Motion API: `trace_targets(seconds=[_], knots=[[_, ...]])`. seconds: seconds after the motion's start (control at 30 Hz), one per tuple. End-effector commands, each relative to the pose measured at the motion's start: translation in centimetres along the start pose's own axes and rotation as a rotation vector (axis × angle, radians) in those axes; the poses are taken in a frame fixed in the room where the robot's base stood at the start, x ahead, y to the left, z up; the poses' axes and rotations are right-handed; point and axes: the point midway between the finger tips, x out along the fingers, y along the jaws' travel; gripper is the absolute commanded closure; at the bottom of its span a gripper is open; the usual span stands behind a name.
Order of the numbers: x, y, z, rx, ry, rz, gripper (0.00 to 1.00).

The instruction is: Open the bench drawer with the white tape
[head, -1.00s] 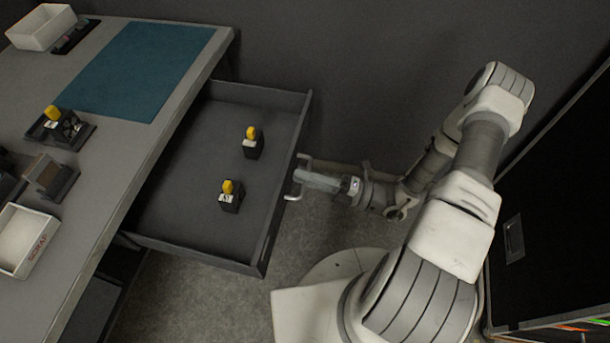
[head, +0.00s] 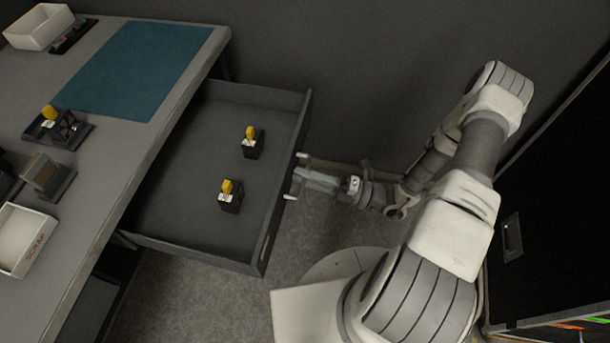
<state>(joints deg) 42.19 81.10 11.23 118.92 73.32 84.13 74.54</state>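The bench drawer (head: 185,232) is pulled out from under the left bench, with its tray open to view. Its handle (head: 291,197) is a pale bar on the drawer's front, on the right side. My gripper (head: 299,175) is at the middle of this handle, with its fingers together over the bar. The fingers hide the middle of the bar, and only its two ends show. White tape cannot be made out on the drawer front, which faces away from the camera. Two dark blocks with yellow tops, one (head: 252,146) farther back and one (head: 229,199) nearer, stand inside the drawer.
The grey bench (head: 105,165) carries a teal mat (head: 140,70), a white bin (head: 40,27), a scrap bin (head: 22,240) and small fixtures. A dark cabinet (head: 550,210) stands at the right. Bare floor (head: 200,300) lies below the drawer.

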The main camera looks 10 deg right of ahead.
Motion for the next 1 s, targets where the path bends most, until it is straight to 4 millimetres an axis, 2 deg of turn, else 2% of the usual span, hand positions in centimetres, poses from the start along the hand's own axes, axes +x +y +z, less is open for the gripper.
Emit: trace_targets(seconds=[0.17, 0.7, 0.8, 1.0], knots=[[-1.9, 0.0, 0.1, -0.002, -0.004, -0.001, 0.73], [-14.4, -0.1, 0.0, -0.001, -0.003, -0.002, 0.73], [-15.8, -0.1, 0.0, -0.002, -0.001, -0.002, 0.73], [-17.2, 0.0, 0.0, 0.001, 0.0, -0.001, 0.73]])
